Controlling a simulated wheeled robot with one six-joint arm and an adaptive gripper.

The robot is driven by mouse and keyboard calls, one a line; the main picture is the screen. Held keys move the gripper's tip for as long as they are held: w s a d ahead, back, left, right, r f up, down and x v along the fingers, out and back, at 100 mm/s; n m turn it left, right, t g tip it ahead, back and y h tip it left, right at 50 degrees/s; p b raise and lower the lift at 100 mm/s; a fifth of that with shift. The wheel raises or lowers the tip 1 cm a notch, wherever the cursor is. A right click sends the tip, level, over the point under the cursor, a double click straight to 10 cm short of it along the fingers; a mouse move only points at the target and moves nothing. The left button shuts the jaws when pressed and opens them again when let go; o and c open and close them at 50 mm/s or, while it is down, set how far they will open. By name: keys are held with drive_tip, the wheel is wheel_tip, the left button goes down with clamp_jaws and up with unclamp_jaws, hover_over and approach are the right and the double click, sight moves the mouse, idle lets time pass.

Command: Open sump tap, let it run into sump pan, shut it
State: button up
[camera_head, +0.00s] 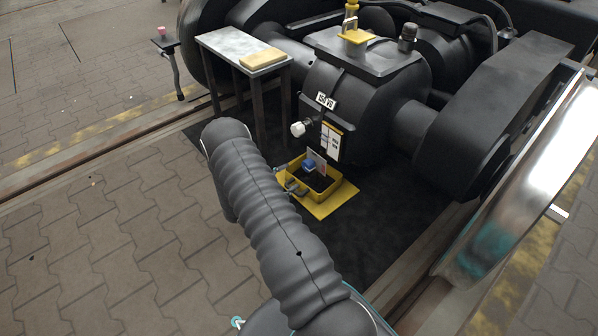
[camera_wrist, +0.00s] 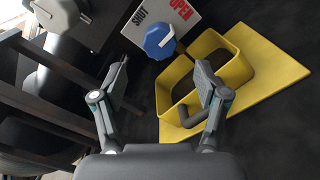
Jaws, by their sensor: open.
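The sump tap has a blue knob (camera_wrist: 159,42), in front of a white plate (camera_wrist: 172,14) lettered SHUT and OPEN. In the head view the blue knob (camera_head: 309,164) shows small, above the sump pan. The yellow sump pan (camera_head: 295,194) stands on a yellow base plate; it shows in the wrist view (camera_wrist: 232,92) right of the knob. My gripper (camera_wrist: 162,70) is open and empty, with the knob beyond and between its fingertips, not touching. In the head view it (camera_head: 288,181) is partly hidden by my arm. No running stream is visible.
A white knob (camera_head: 298,129) juts from the dark gearbox (camera_head: 340,100) above the pan. A metal stand (camera_head: 243,45) with a tan block is at left. The bogie wheel (camera_head: 530,190) is at right. Dark mat (camera_head: 375,235) is clear in front.

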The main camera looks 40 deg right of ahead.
drive_tip(key=shift+s+a, duration=0.15)
drive_tip(key=shift+a, duration=1.5)
